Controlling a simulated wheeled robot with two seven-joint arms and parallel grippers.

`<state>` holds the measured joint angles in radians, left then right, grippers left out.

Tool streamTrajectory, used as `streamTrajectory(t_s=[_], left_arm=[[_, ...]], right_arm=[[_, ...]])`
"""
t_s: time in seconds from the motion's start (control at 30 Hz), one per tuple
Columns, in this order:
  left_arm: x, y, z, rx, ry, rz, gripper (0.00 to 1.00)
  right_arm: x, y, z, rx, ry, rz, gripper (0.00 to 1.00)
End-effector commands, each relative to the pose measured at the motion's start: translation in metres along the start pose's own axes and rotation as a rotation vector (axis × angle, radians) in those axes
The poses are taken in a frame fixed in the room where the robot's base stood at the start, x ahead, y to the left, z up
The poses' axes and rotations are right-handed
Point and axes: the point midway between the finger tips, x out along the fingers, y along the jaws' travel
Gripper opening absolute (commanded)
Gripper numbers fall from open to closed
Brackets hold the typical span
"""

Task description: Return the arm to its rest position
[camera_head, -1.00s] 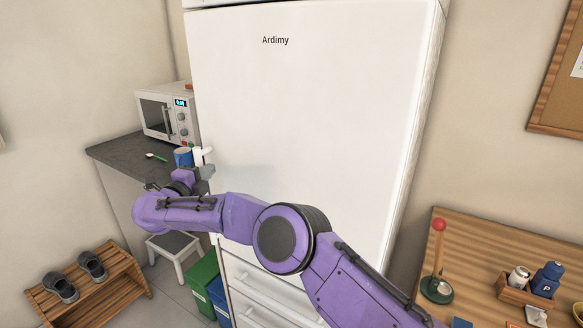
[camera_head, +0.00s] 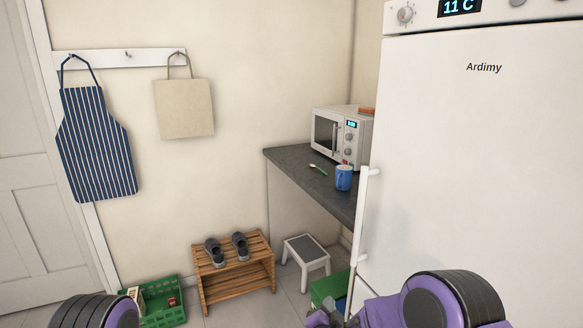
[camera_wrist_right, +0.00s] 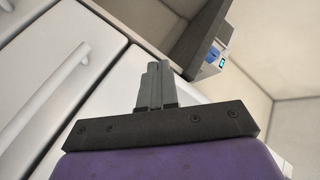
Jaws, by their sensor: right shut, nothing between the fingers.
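My right arm (camera_head: 440,302) is purple with a dark ringed joint and sits low at the bottom right of the head view, in front of the white fridge (camera_head: 480,150). In the wrist view my right gripper (camera_wrist_right: 156,84) has its two grey fingers together, with nothing between them. In the head view its fingers are not clear at the bottom edge. A purple and black joint of my left arm (camera_head: 97,312) shows at the bottom left. My left gripper is out of view.
A dark counter (camera_head: 290,168) holds a microwave (camera_head: 340,137) and a blue mug (camera_head: 343,178). Below are a stool (camera_head: 306,250), a wooden shoe rack (camera_head: 236,278) and a green crate (camera_head: 165,302). The fridge has a white vertical handle (camera_head: 364,225). An apron and a bag hang on the wall.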

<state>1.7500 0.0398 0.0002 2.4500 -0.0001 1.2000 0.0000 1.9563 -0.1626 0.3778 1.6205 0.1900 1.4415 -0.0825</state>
Motion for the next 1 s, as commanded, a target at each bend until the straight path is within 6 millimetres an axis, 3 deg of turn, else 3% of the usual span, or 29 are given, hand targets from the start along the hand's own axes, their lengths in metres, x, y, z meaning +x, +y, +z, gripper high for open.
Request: streamTrajectory(t_s=[0.03,0.2,0.3,0.43,0.5,0.63,0.73,1.0], left_arm=[[0.0,0.0,0.0,0.0,0.0,0.0,0.43],[0.0,0.0,0.0,0.0,0.0,0.0,0.43],[0.0,0.0,0.0,0.0,0.0,0.0,0.43],[0.0,0.0,0.0,0.0,0.0,0.0,0.43],[0.0,0.0,0.0,0.0,0.0,0.0,0.43],[0.0,0.0,0.0,0.0,0.0,0.0,0.43],[0.0,0.0,0.0,0.0,0.0,0.0,0.43],[0.0,0.0,0.0,0.0,0.0,0.0,0.43]], right_arm=[[-0.015,0.042,0.012,-0.074,-0.077,0.045,0.0],[-0.091,0.177,0.033,-0.283,-0.346,0.218,0.0],[-0.15,0.248,0.029,-0.379,-0.496,0.34,0.0],[-0.232,0.319,0.009,-0.468,-0.663,0.502,0.0],[-0.268,0.344,-0.004,-0.5,-0.724,0.576,0.0],[-0.307,0.37,-0.021,-0.525,-0.768,0.674,0.0],[-0.315,0.379,-0.023,-0.523,-0.774,0.703,0.0],[-0.315,0.378,-0.022,-0.524,-0.774,0.701,0.0]])
